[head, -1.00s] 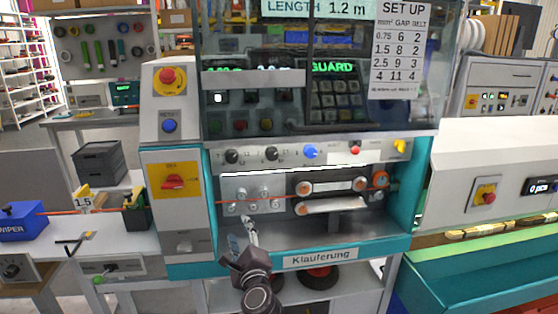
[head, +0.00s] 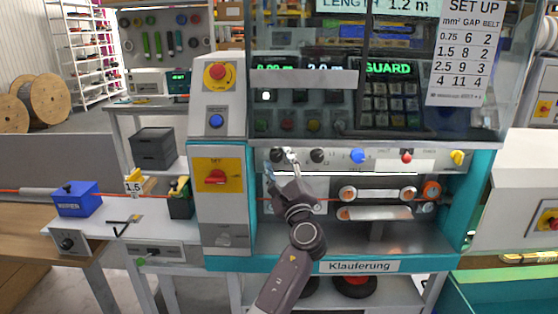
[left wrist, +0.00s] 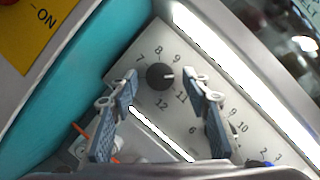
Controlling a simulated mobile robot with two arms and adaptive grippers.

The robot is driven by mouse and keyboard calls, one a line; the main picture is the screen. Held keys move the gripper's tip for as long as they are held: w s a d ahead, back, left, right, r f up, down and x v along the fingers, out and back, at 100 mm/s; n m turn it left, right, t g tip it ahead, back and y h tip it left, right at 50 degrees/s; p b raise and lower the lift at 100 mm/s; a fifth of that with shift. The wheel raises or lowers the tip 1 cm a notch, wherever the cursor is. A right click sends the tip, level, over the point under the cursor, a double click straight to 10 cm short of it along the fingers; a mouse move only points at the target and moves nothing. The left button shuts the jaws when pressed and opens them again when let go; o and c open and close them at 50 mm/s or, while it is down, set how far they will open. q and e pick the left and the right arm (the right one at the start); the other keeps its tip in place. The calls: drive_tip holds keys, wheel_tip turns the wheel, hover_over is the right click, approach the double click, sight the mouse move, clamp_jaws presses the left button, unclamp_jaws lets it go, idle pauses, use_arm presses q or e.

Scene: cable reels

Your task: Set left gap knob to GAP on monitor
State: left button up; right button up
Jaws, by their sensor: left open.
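The left gap knob (head: 277,155) is the leftmost black knob on the pale strip under the machine's window. In the left wrist view the black knob (left wrist: 160,76) sits between my fingertips, with printed numbers such as 7, 8 and 9 around it and a pale mark on its right side. My left gripper (head: 287,156) is open in front of the strip; its two grey fingers (left wrist: 160,80) stand on either side of the knob, contact not clear. The monitor (head: 378,6) at the top reads LENGTH 1.2 m; its other lines are cut off. My right gripper is not seen.
A second black knob (head: 317,155), a blue knob (head: 357,156), a red button (head: 406,156) and a yellow switch (head: 457,157) follow rightward. A SET UP card (head: 466,52) lists mm², GAP and BELT. Rollers (head: 377,194) carry an orange cable below.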

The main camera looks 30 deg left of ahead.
use_arm(q)
drive_tip(key=shift+c, duration=0.7)
drive_tip(key=c, duration=1)
drive_tip(key=shift+n, duration=0.3)
